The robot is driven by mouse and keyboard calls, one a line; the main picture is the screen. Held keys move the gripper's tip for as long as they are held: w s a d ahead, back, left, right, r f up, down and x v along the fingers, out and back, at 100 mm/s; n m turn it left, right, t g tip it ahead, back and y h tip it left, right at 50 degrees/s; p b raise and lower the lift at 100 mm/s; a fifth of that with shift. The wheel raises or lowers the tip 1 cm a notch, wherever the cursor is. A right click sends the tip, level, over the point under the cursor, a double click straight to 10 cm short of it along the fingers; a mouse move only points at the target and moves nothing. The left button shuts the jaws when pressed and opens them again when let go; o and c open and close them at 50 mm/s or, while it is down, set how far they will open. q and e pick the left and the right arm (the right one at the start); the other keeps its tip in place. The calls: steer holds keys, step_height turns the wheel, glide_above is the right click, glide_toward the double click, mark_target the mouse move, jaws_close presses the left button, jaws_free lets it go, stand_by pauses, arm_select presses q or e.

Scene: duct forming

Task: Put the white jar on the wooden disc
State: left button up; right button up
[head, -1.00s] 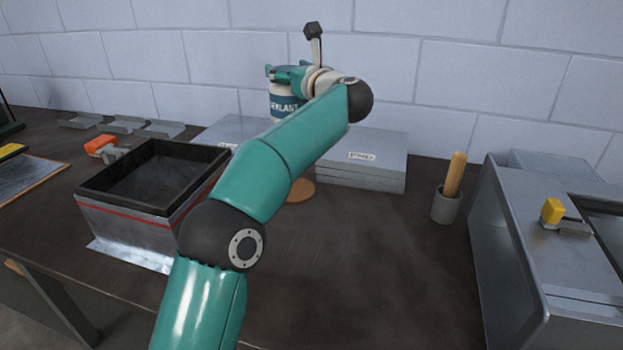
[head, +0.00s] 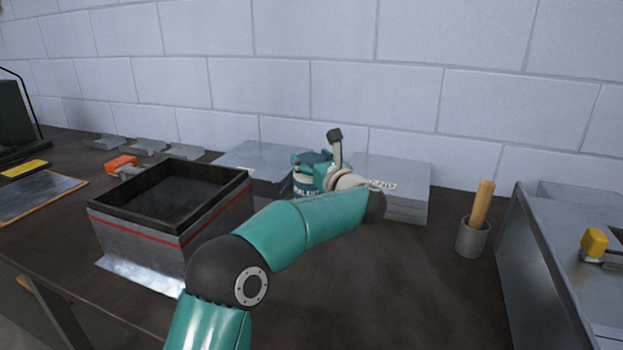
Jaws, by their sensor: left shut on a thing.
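The white jar (head: 303,188), with a dark label, is in the middle of the head view. My left gripper (head: 311,160) is shut on the top of the jar. The jar's lower part is hidden behind my left arm, so I cannot tell whether it touches anything below. The wooden disc is hidden behind my left arm. My right gripper is not in view.
A black-rimmed metal box (head: 170,225) stands at the left. A grey cup (head: 472,240) with a wooden handle stands at the right, beside a large metal unit (head: 550,260). Bare tabletop lies between the arm and the cup.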

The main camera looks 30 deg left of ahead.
arm_select(q)
steer(key=shift+f, duration=2)
steer(key=o, duration=1.8)
steer(key=shift+f+b, duration=0.1)
steer(key=shift+b, duration=0.2)
steer(key=shift+s+d, duration=0.1)
steer(key=shift+d, duration=0.15)
steer(key=b+v, duration=0.1)
steer(key=v, duration=1)
steer(key=shift+s+d+b, duration=0.2)
steer(key=shift+s+b, duration=0.05)
steer(key=shift+b, duration=0.1)
